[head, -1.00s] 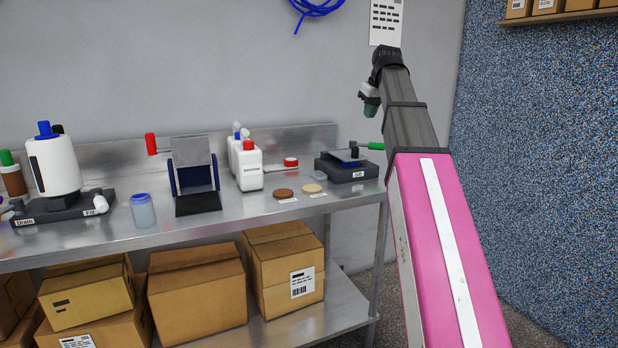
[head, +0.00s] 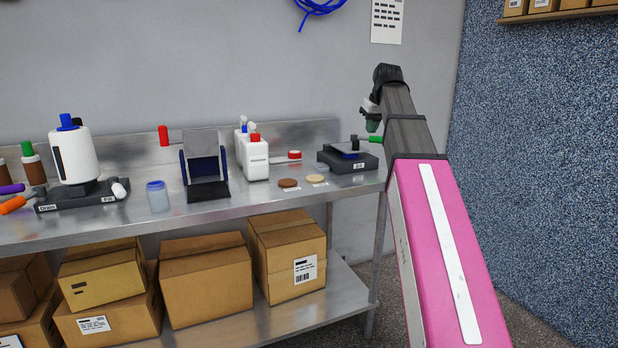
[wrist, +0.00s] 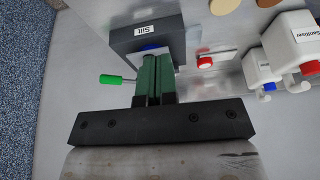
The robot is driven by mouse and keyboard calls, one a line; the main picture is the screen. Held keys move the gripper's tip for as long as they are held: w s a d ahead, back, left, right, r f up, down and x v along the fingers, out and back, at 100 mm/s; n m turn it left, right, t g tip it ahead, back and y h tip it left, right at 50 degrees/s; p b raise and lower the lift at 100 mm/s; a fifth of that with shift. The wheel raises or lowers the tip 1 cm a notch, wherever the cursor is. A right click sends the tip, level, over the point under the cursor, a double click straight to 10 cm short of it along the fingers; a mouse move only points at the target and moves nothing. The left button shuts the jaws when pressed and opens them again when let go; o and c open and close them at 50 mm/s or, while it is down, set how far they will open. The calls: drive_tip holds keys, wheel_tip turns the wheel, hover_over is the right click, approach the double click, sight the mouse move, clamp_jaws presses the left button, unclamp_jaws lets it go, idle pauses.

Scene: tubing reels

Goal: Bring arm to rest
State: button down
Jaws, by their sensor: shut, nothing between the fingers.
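My arm reaches up and forward at the right of the head view, with my gripper (head: 372,122) at its far end, small and partly hidden by the wrist. In the wrist view my gripper (wrist: 153,80) shows as two green fingers side by side, shut with nothing between them. The fingers point toward the black block labelled "Slit" (wrist: 147,36) and overlap it in the picture; I cannot tell any contact. The block (head: 340,163) sits at the right end of the metal bench (head: 250,207), with a green-handled lever (head: 374,139).
Along the bench stand white bottles (head: 254,160), a blue-and-grey stand (head: 205,165), a blue-lidded jar (head: 157,197) and a white canister on a black base (head: 75,157). Cardboard boxes (head: 205,280) fill the lower shelf. A blue speckled wall (head: 540,150) is at the right.

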wheel_tip(320, 180, down, 17)
drive_tip(key=s+m+g, duration=0.1)
drive_tip(key=s+f+m+g, duration=0.1)
drive_tip(key=s+f, duration=0.6)
drive_tip(key=f, duration=0.5)
drive_tip(key=s+a+f+m+g+h, duration=0.1)
drive_tip(key=s+f, duration=0.6)
drive_tip(key=f, duration=0.6)
drive_tip(key=s+a+f+m+g, duration=0.1)
drive_tip(key=s+f, duration=0.6)
drive_tip(key=f, duration=0.6)
drive_tip(key=shift+h, duration=0.4)
